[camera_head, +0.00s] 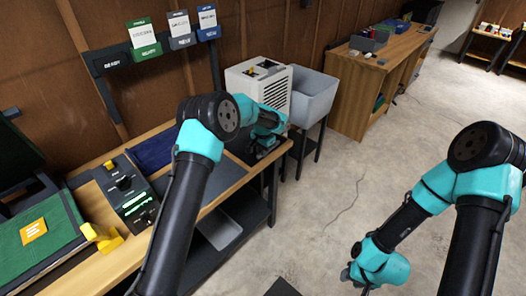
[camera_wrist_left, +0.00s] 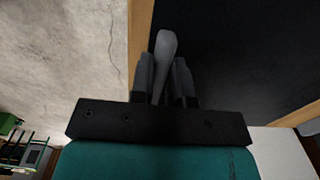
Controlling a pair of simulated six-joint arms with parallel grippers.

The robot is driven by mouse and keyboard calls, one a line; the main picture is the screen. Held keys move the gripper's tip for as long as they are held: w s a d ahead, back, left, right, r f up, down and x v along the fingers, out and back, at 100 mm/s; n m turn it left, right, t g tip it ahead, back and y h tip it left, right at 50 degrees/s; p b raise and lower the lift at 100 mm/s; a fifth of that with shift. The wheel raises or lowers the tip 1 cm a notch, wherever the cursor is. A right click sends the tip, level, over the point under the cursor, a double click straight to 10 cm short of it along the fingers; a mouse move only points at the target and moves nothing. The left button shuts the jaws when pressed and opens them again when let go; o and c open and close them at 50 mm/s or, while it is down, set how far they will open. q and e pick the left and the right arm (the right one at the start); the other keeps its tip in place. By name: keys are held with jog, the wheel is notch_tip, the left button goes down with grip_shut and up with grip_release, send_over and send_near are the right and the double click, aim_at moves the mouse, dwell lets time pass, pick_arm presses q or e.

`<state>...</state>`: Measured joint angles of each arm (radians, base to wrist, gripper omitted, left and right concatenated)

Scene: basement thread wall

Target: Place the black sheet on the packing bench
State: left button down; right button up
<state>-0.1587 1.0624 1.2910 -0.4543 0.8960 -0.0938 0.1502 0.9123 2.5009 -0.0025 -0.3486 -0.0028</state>
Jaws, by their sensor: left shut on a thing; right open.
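A wooden bench (camera_head: 215,205) runs along the wall at left. A flat black area (camera_head: 238,148) lies on its right end; in the left wrist view a large black surface (camera_wrist_left: 235,60) with a wooden edge fills the right side. I cannot tell whether this is the black sheet or a mat. My left gripper (camera_head: 264,148) is over that end of the bench. My right gripper (camera_head: 356,280) is open, low over the floor at right.
A control box (camera_head: 133,190), a green mat (camera_head: 40,235) and a yellow piece (camera_head: 102,238) are on the bench's left. A white vented box (camera_head: 258,82) and grey bin (camera_head: 314,95) stand beyond it. Another wooden bench (camera_head: 385,60) is farther back. The concrete floor is mostly clear.

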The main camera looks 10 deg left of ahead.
pick_arm(q)
jog(key=shift+f, duration=0.15)
jog(key=c, duration=1.1)
grip_release()
notch_tip(320, 180, up, 12)
jog(key=shift+r, duration=0.2)
